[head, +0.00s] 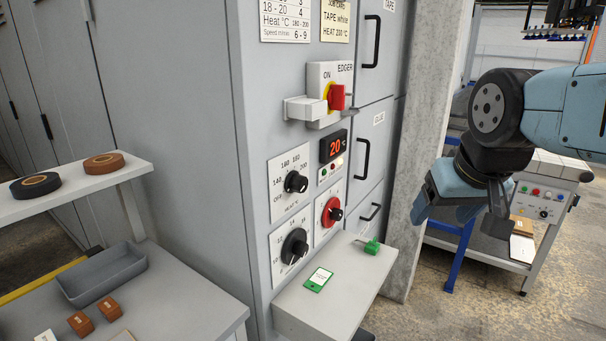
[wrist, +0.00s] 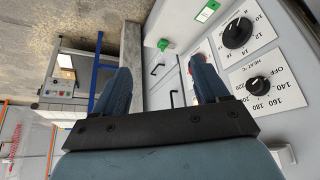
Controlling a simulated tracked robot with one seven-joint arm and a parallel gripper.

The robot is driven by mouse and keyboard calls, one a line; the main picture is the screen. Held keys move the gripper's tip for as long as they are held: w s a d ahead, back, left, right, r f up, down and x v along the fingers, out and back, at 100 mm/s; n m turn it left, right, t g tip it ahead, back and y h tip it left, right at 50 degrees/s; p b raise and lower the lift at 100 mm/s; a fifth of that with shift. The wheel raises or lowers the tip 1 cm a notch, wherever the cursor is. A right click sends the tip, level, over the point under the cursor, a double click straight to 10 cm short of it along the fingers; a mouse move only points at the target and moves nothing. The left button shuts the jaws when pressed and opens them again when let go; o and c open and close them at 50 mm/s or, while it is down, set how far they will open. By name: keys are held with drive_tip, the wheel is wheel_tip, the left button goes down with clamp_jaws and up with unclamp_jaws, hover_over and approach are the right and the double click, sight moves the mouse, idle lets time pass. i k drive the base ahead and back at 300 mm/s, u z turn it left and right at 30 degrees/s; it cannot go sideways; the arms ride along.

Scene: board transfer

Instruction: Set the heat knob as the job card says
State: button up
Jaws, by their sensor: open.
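The heat knob (head: 296,182) is black on a white dial plate marked OFF and 140 upward, on the grey cabinet front. In the wrist view the heat knob (wrist: 258,86) is at the right, its scale running from OFF to 220; I cannot tell its exact setting. The display (head: 334,146) reads 20 °C. My gripper (head: 464,212) is open and empty, right of the panel and apart from the knob. Its spread fingers show in the wrist view (wrist: 160,88).
A black knob (head: 294,246) and a red knob (head: 331,212) sit near the heat knob. The EDGER switch (head: 336,97) juts out above. A shelf (head: 311,313) below holds a green tag (head: 318,279) and a green piece (head: 371,246). A concrete pillar (head: 437,120) stands behind my gripper.

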sight(294, 182)
drive_tip(key=z, duration=1.65)
drive_tip(key=k, duration=1.85)
drive_tip(key=u, duration=1.25)
drive_tip(key=i, duration=1)
drive_tip(key=z, duration=0.05)
